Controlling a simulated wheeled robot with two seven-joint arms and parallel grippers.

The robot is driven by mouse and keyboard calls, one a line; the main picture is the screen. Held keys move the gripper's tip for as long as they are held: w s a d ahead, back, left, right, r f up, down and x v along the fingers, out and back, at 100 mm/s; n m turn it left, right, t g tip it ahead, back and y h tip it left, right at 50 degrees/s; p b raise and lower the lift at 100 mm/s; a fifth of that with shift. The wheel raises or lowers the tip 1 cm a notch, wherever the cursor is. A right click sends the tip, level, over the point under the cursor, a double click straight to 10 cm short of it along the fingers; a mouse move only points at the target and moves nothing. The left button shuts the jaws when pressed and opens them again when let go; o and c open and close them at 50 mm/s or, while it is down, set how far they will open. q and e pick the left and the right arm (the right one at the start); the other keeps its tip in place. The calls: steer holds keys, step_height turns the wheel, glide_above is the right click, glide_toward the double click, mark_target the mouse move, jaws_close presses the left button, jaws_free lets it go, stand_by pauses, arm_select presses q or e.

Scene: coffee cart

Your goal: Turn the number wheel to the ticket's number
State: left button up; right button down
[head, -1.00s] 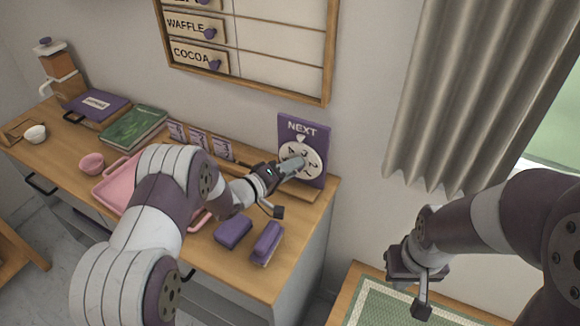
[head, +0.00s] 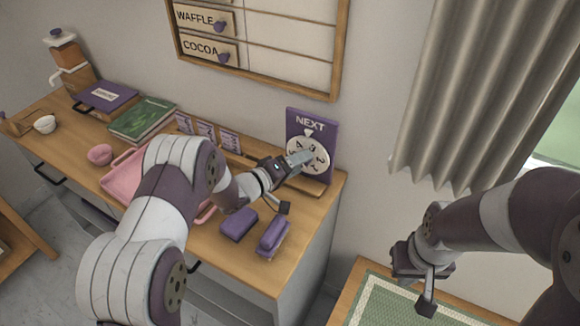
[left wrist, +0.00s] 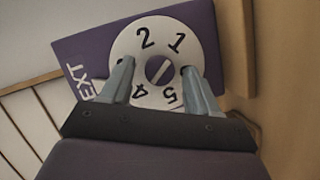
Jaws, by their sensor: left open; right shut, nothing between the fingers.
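The purple NEXT board (head: 325,135) stands upright at the back right of the counter. It carries a white number wheel (head: 319,169) with a small pointer above it; a 3 appears at the top below the pointer. My open left gripper (head: 302,158) is at the wheel and covers part of it. In the left wrist view the wheel (left wrist: 155,38) shows 2, 1, 5 and 4, and a slotted centre hub (left wrist: 160,70) lies between the spread fingers. Whether the fingers touch the wheel is unclear. My right gripper (head: 420,285) is shut and empty, far right. I cannot identify the ticket for sure.
Small purple-and-white cards (head: 206,130) stand along the counter's back, unreadable here. A pink tray (head: 122,178), pink bowl (head: 99,154), green book (head: 142,119) and two purple blocks (head: 238,224) are on the counter. A green mat (head: 385,302) lies right.

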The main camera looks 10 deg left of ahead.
arm_select(q)
steer(key=v, duration=1.2)
steer(key=shift+b, duration=0.4)
steer(key=shift+s+a, duration=0.1)
steer(key=shift+a, duration=0.05)
